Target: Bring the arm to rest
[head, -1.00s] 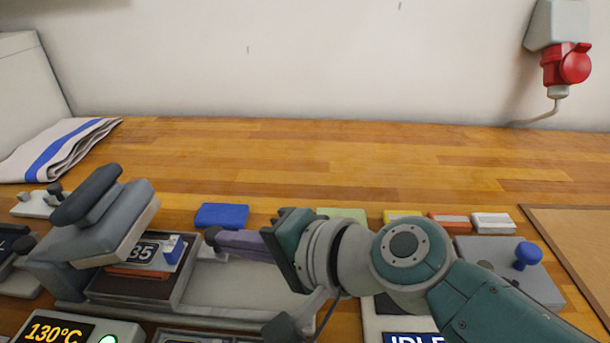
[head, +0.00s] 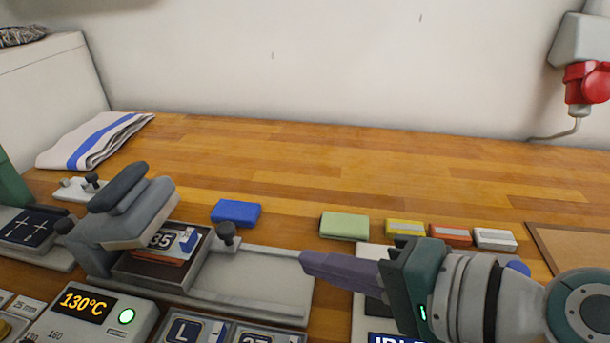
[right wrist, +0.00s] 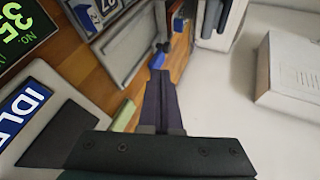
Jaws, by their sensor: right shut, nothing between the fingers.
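My right gripper (head: 306,268) is shut and empty, its purple-grey fingers together and pointing left. In the head view it is held in front of the white panel with the dark display, at the right end of the grey slide rail (head: 262,297). In the right wrist view the closed fingers (right wrist: 161,78) stretch away from the dark palm with nothing between them. My right arm comes in from the lower right. My left gripper does not show.
A press (head: 130,218) with a 35 plate stands left of the rail, behind a 130°C controller (head: 80,325). Blue (head: 236,213), green (head: 344,227), yellow (head: 404,228), red (head: 450,235) and white (head: 495,239) blocks line the bench. The wooden bench (head: 300,165) behind is clear.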

